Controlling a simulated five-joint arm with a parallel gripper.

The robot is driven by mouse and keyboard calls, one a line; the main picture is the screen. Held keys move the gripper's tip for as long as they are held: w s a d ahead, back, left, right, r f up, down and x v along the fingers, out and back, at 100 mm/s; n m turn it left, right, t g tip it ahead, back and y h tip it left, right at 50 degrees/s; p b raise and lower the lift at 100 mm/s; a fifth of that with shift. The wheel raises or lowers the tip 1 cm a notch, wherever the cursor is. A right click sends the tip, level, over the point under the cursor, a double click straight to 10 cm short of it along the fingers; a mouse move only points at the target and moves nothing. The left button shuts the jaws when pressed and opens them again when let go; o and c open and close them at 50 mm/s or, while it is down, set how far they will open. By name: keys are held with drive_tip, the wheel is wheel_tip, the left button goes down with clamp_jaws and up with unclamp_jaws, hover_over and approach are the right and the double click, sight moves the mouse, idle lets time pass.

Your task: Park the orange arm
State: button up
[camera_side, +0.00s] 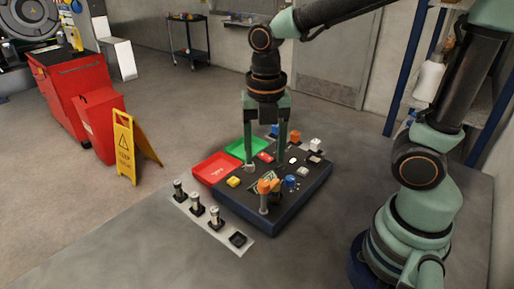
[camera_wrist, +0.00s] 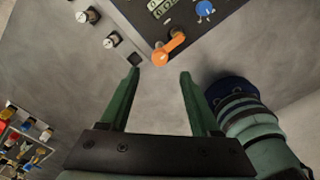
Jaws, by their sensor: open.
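The orange arm (camera_side: 267,186) is a short lever on an upright grey post at the front of the dark control box (camera_side: 290,215). In the wrist view the orange arm (camera_wrist: 168,49) points down and left from its pivot, just beyond the fingertips. My gripper (camera_side: 266,168) points down over the box with its fingers apart and nothing between them. In the wrist view my gripper (camera_wrist: 160,74) is open, and the orange arm lies ahead of the gap, apart from the fingers. The side view does not show the exact distance between fingertips and lever.
A strip (camera_side: 218,229) with several upright posts and a dark square socket (camera_side: 238,239) lies in front.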

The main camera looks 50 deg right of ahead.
sight(264, 183)
wheel_tip(264, 183, down, 7)
drive_tip(key=shift+f, duration=0.1)
idle(0.3)
clamp_jaws()
